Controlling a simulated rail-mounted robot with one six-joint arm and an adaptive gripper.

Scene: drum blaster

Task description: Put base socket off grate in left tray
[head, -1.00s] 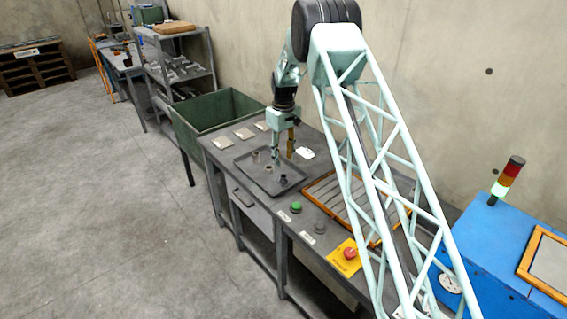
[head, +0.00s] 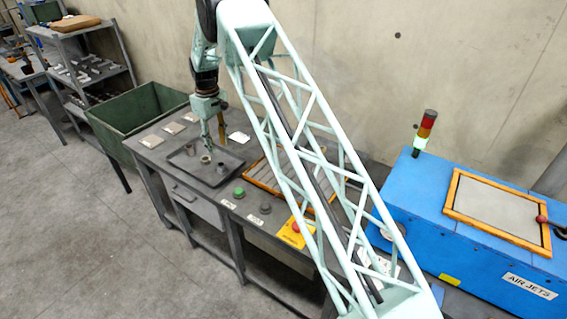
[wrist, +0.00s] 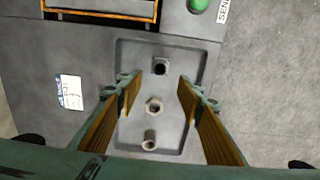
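The dark tray (head: 182,171) lies on the bench and holds three small pieces. In the wrist view they are a dark socket (wrist: 160,69) with a squarish base, a hex-shaped ring (wrist: 154,105) and a short upright cylinder (wrist: 149,141). I cannot tell which is the base socket. My gripper (head: 215,134) hangs above the tray, pointing down. Its fingers (wrist: 158,88) are wide apart with nothing held between them. The orange-framed grate (head: 258,176) is right of the tray, partly behind my arm. I see no piece on its visible part.
Several labelled cards (head: 173,128) lie behind the tray. A green bin (head: 130,115) stands left of the bench. Green and red buttons (head: 239,191) line the front edge. A blue machine (head: 420,205) with a signal light stands at the right.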

